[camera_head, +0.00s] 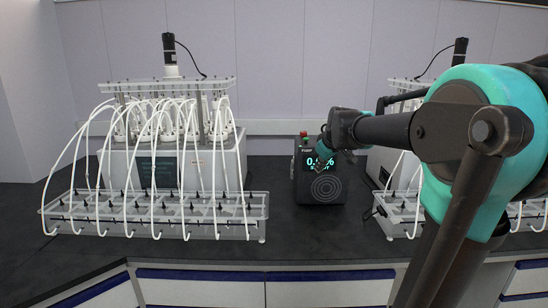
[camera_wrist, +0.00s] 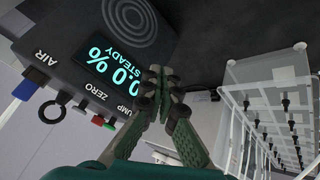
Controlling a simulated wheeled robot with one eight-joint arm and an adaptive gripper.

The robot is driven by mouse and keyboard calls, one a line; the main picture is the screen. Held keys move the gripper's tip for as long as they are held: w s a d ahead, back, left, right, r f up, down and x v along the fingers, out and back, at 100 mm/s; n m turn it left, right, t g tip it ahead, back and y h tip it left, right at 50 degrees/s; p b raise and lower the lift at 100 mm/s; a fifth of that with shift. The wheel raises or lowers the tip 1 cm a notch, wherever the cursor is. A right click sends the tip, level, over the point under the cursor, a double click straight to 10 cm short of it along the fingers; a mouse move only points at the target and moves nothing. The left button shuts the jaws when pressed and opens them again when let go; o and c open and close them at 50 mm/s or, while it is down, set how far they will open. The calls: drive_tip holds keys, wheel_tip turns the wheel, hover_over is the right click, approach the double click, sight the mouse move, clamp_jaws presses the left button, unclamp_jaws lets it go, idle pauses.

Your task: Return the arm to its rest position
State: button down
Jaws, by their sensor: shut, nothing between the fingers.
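My gripper (camera_wrist: 160,74) shows in the wrist view with its green and dark fingers brought together at the tips and nothing between them. In the head view my arm reaches in from the right, and its dark, teal-marked end (camera_head: 324,148) overlaps the upper right of a black gas analyser (camera_head: 318,190). The analyser also shows upside down in the wrist view (camera_wrist: 75,72), with a lit display reading 0.0 % STEADY. The fingertips appear beside the display's edge; I cannot tell whether they touch the casing.
A reactor rack (camera_head: 155,215) with white tubes and bottles stands on the dark bench (camera_head: 285,238) at left. A second rack (camera_head: 400,215) stands at right, partly behind my arm; a rack also shows in the wrist view (camera_wrist: 275,75). Bare bench lies in front of the analyser.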

drive_tip(key=s+d+f+m+g, duration=0.1)
drive_tip(key=s+f+m, duration=0.2)
drive_tip(key=s+f, duration=1)
drive_tip(key=s+d+f+m+g+h, duration=0.1)
drive_tip(key=s+f+m, duration=0.3)
drive_tip(key=s+f, duration=0.9)
drive_tip(key=s+g, duration=0.1)
drive_tip(key=s, duration=0.3)
drive_tip(key=shift+d, duration=0.4)
